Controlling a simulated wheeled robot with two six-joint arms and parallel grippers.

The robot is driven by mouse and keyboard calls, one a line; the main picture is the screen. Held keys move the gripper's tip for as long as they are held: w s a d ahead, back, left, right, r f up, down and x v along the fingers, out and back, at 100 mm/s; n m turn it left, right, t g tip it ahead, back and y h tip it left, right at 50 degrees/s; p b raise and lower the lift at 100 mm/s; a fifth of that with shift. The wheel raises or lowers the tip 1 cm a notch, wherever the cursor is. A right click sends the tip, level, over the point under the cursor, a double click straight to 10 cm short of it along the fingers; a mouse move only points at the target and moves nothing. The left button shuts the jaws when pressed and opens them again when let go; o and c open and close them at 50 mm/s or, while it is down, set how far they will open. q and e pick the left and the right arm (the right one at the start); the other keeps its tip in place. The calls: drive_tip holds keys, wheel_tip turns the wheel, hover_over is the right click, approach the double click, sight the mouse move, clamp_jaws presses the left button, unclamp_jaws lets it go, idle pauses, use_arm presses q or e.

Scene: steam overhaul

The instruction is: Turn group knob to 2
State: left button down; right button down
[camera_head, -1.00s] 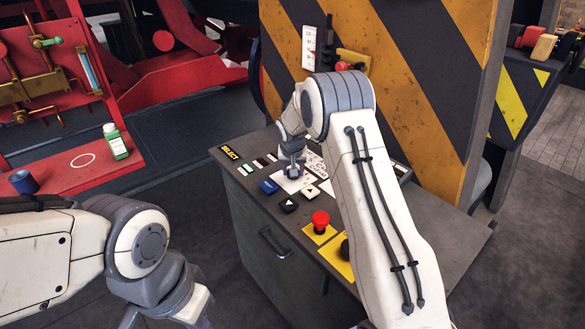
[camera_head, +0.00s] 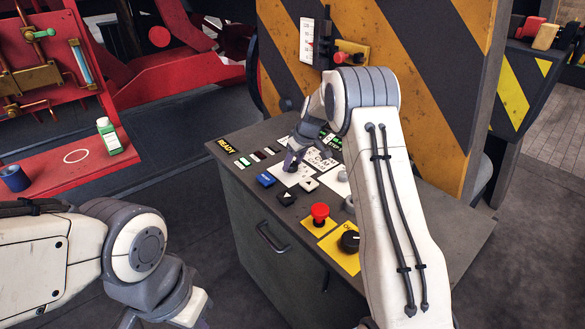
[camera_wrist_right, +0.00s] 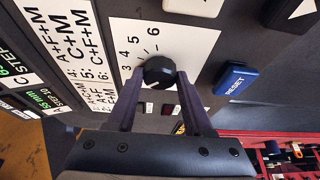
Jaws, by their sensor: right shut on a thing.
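In the right wrist view, a round black knob (camera_wrist_right: 159,71) sits on a white plate (camera_wrist_right: 194,52) with numbers around it; 3, 4, 5 and 6 are readable. My right gripper (camera_wrist_right: 160,80) is shut on this knob, one finger on each side. The knob's pointer and its setting cannot be made out. In the head view, my right gripper (camera_head: 291,161) reaches down to the white plate on the sloping console top (camera_head: 236,179), and hides the knob.
A blue RESET button (camera_wrist_right: 235,78) lies beside the plate. A display reads READY (camera_head: 230,146). A striped panel (camera_head: 400,80) stands behind.

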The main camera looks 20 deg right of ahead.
drive_tip(key=shift+n, duration=0.3)
drive_tip(key=shift+c, duration=1.4)
unclamp_jaws()
drive_tip(key=b+v, duration=0.1)
drive_tip(key=v, duration=0.9)
drive_tip(key=shift+d+r+b, duration=0.15)
drive_tip(key=shift+r+b, duration=0.1)
drive_tip(key=shift+b, duration=0.15)
drive_tip(key=shift+s, duration=0.1)
